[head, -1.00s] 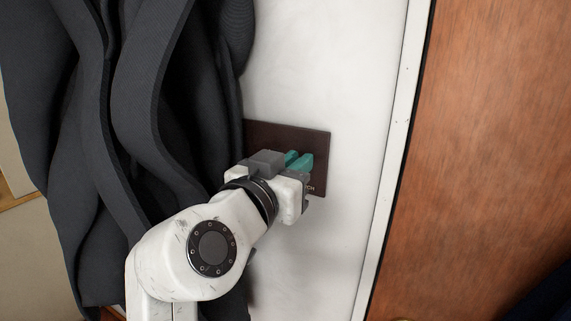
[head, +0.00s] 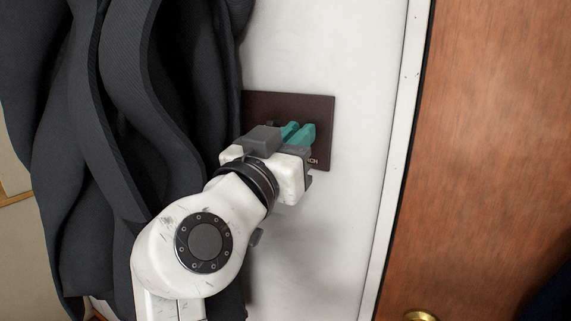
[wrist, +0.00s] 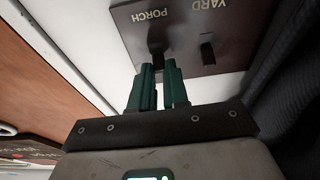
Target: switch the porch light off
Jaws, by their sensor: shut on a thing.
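A dark brown switch plate (head: 318,112) is on the white wall, and it also shows in the wrist view (wrist: 185,15). In the wrist view its lettering reads PORCH and YARD, seen upside down. The black porch switch (wrist: 156,46) is at the left and the black yard switch (wrist: 207,49) at the right. My gripper (wrist: 158,70) has teal fingers, and they are closed around the end of the porch switch. In the head view my gripper (head: 298,133) is in front of the plate and hides the porch switch. The switch's exact tilt is hard to tell.
Dark grey hanging cloth (head: 100,120) fills the left side, close beside my arm. A brown wooden door (head: 490,150) with a brass knob (head: 421,316) is at the right, past a white frame (head: 395,165). The wall below the plate is bare.

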